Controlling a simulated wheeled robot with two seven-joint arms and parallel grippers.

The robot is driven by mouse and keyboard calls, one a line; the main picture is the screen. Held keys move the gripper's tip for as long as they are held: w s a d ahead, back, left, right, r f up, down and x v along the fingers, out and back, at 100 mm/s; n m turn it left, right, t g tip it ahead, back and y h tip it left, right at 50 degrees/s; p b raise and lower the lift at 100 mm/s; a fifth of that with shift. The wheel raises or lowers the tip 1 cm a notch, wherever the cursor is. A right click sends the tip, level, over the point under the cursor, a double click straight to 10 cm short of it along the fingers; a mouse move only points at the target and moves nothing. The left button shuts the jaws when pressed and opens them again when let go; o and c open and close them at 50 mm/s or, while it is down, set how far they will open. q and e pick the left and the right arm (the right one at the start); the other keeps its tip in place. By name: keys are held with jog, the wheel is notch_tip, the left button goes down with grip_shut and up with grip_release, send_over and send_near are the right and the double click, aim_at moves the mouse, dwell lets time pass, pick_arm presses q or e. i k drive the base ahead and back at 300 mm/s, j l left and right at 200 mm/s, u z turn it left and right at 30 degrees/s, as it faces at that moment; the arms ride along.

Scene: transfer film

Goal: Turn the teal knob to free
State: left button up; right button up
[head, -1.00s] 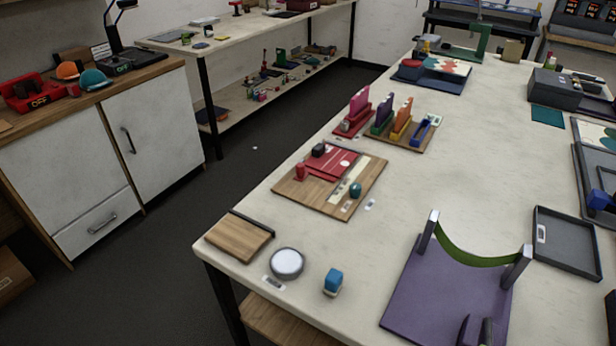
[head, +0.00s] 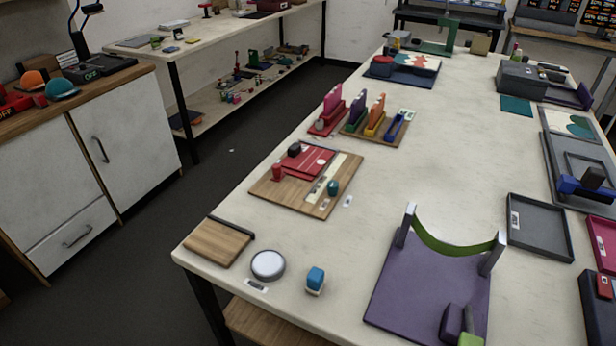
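The teal knob (head: 333,187) sits at the right side of a wooden board (head: 266,190) on the long white table. A pale strip with small markings too small to read lies beside the knob. The same board carries a red plate (head: 306,160), a red knob (head: 277,172) and a black knob (head: 294,149). Neither of my grippers shows in the head view, and nothing touches the teal knob.
In front of the board are a wooden block (head: 217,243), a round white disc (head: 268,264) and a blue-topped block (head: 315,279). A purple stand with a green band (head: 420,290) is at front right. Colored upright holders (head: 375,115) stand behind.

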aim_at(333, 186)
jog(key=k+j+z, duration=0.15)
jog(key=z, duration=0.3)
jog(key=k+j+z, duration=0.15)
jog(key=z, duration=0.3)
jog(key=k+j+z, duration=0.2)
jog(key=z, duration=0.2)
